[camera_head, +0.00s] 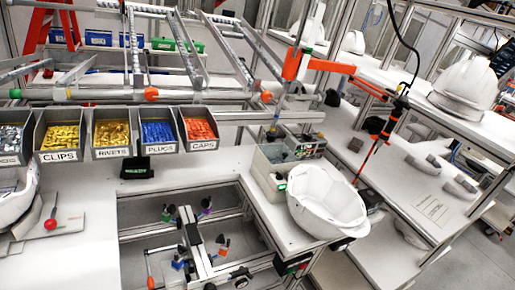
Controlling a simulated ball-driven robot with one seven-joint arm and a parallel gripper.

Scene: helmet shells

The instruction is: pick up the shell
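A white helmet shell (325,205) lies open side up, like a bowl, on the white bench right of the middle. Its near edge is close to the front of the bench. Another white shell (14,198) is cut off by the left edge. A white helmet (464,88) sits dome up on the bench at the right. Smaller white shells (353,42) stand on the far bench at the back. My gripper does not show in this view, so I cannot see its fingers or anything in them.
A frame with clamps and coloured knobs (198,245) fills the recess left of the bowl-like shell. A grey box (268,172) stands beside that shell. An orange arm (335,66) with a hanging tool (378,140) is behind it. Labelled parts bins (110,154) line the left bench.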

